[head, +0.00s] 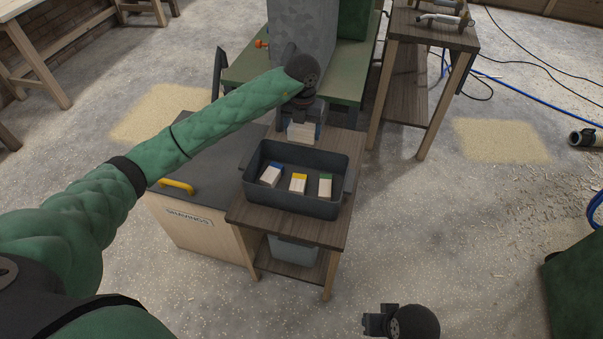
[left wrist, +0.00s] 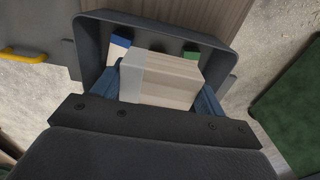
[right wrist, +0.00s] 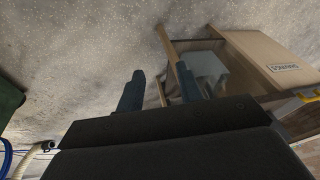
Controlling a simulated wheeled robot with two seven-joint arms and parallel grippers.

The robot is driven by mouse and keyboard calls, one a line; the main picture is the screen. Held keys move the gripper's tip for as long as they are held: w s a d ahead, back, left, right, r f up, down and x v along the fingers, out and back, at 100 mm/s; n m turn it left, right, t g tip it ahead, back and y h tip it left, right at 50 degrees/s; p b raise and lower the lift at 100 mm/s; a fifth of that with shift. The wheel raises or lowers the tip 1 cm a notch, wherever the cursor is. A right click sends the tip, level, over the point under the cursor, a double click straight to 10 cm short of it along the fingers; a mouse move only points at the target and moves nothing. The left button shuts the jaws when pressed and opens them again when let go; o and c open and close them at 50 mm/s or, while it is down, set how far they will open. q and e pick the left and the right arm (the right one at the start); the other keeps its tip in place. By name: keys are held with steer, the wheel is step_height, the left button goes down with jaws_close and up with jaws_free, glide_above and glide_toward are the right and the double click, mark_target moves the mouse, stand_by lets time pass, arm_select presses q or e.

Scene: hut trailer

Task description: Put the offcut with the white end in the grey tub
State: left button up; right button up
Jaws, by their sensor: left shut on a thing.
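My left gripper (head: 303,118) is shut on a pale wooden offcut (head: 300,132), held above the far rim of a dark tray. In the left wrist view the offcut (left wrist: 175,80) lies between the blue fingers, with a whitish-grey end (left wrist: 132,80) at its left. A grey tub (head: 292,250) stands on the lower shelf of the small table, partly hidden by the tabletop. It also shows in the right wrist view (right wrist: 207,68). My right gripper (right wrist: 160,86) is open and empty, low at the bottom of the head view (head: 374,325).
The dark tray (head: 292,207) on the table (head: 325,232) holds offcuts with blue (head: 271,175), yellow (head: 298,184) and green (head: 325,187) ends. A shavings box (head: 190,235) stands left. A green machine bench (head: 245,70) stands behind. The floor right of the table is clear.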

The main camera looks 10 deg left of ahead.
mark_target(302, 142)
arm_select(q)
steer(key=f, duration=0.4)
steer(key=f+p, duration=0.1)
steer(key=f, duration=0.3)
steer(key=f+p, duration=0.1)
steer(key=f, duration=0.2)
steer(key=shift+s+f, duration=0.25)
steer(key=shift+f, duration=0.95)
step_height(302, 142, down, 2)
steer(key=shift+f+p, duration=0.15)
steer(key=shift+p, duration=0.4)
steer(key=shift+f, duration=0.65)
steer(key=o, duration=0.7)
steer(key=shift+r, duration=0.55)
step_height(302, 142, up, 4)
steer(key=shift+w+r+b, duration=0.1)
steer(key=shift+r+b, duration=0.15)
steer(key=shift+b, duration=0.4)
step_height(302, 142, up, 7)
steer(key=shift+f+b, duration=0.2)
steer(key=shift+b, duration=0.3)
arm_select(e)
steer(key=shift+s+d+r, duration=0.35)
steer(key=shift+d+r, duration=0.35)
steer(key=shift+r, duration=0.05)
